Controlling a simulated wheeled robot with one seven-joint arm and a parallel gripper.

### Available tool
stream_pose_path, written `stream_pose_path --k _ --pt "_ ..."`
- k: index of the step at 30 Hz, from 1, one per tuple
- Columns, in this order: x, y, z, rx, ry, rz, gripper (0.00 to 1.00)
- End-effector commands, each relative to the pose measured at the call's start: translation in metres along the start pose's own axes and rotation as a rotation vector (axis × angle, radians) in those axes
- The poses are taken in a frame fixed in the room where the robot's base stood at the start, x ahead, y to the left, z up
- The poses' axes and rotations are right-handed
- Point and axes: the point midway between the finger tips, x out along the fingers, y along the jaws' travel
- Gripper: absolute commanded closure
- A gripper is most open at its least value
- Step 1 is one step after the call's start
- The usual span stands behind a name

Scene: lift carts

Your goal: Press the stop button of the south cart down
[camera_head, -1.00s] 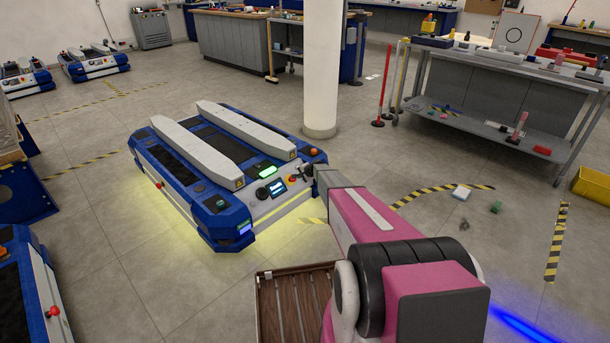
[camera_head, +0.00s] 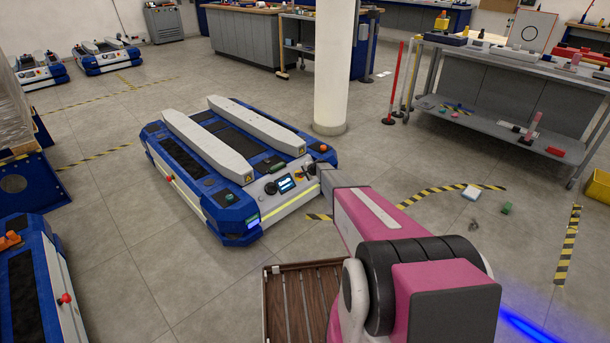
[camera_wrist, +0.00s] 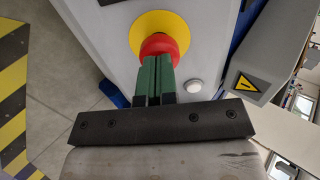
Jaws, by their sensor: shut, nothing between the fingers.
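The blue and white cart (camera_head: 172,178) in the middle of the head view has my arm reaching to its front panel. No label naming it south is readable. In the wrist view its red stop button (camera_wrist: 158,43) sits on a yellow disc (camera_wrist: 150,22). My gripper (camera_wrist: 157,62) is shut and empty, its green fingers ending at the red button's near side. The tips appear to touch it, and they hide part of it. How far the button is down cannot be told. In the head view my arm mostly hides the fingers and button.
A round white button (camera_wrist: 193,86) lies right of the fingers. The panel also has a small lit screen (camera_head: 286,183). Another cart (camera_head: 28,285) with a red knob stands at lower left. A white pillar (camera_head: 333,75) stands behind, and a grey workbench (camera_head: 510,90) at right.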

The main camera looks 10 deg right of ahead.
Motion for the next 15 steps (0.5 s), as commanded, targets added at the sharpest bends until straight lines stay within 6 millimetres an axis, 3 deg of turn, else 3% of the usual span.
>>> stream_pose_path --k 1,7,15 --pt "0.0122 0.0 -0.0013 -0.002 0.0 0.001 1.0" --pt "0.0166 0.0 -0.0017 -0.003 0.0 0.002 1.0" --pt "0.0089 -0.0017 -0.0009 -0.004 0.0 0.002 1.0"
